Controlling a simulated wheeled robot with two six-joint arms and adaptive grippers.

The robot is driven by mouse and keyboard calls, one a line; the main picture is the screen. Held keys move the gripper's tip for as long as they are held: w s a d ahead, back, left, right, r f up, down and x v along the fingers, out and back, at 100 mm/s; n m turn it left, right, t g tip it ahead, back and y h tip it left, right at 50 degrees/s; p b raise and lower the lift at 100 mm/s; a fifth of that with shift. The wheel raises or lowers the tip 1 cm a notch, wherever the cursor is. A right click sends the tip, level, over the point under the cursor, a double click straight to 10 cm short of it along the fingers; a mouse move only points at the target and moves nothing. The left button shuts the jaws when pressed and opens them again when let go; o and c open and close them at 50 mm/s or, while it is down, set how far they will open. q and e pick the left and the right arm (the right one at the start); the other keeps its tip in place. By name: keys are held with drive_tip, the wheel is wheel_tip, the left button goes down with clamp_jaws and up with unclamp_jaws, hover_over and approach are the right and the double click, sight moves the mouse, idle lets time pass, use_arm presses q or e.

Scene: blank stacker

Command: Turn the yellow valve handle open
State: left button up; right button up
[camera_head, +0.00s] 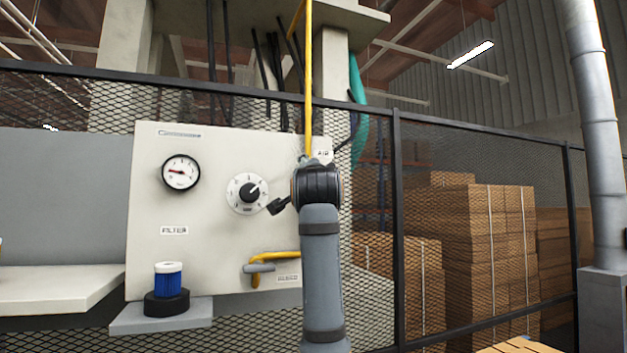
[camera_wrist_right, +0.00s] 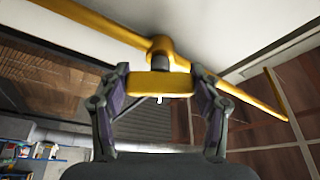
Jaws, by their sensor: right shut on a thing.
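The yellow valve handle (camera_wrist_right: 158,84) shows in the right wrist view as a short bar on a dark stem, in front of a yellow pipe. My right gripper (camera_wrist_right: 160,77) is shut on it, with one finger at each end of the bar. In the head view my right arm rises from the bottom to the panel's right side, below the AIR label (camera_head: 323,153). It hides the handle and most of the gripper there. The yellow pipe (camera_head: 308,80) comes down from above to this spot. My left gripper is not in view.
The pale panel (camera_head: 222,255) carries a round gauge (camera_head: 181,173), a dial (camera_head: 247,193) and a lower yellow pipe (camera_head: 275,255) with a grey lever. A blue filter (camera_head: 168,280) stands on a small shelf. A mesh fence and stacked boxes (camera_head: 485,235) are at the right.

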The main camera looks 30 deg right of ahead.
drive_tip(key=m+g, duration=0.1)
drive_tip(key=m, duration=0.3)
drive_tip(key=shift+r+m+g+p, duration=0.15)
drive_tip(key=shift+m+g+p, duration=0.15)
drive_tip(key=shift+g+p, duration=0.1)
drive_tip(key=shift+m+g+y, duration=0.3)
drive_tip(key=shift+m+g, duration=0.1)
drive_tip(key=shift+m, duration=0.6)
drive_tip(key=shift+f, duration=0.2)
drive_tip(key=o, duration=1.2)
drive_tip(key=shift+s, duration=0.1)
drive_tip(key=shift+c, duration=0.2)
drive_tip(key=shift+r, duration=0.1)
drive_tip(key=shift+s+a, duration=0.15)
drive_tip(key=shift+s, duration=0.05)
drive_tip(key=v, duration=1.1)
drive_tip(key=shift+s+a, duration=0.15)
drive_tip(key=shift+s, duration=0.1)
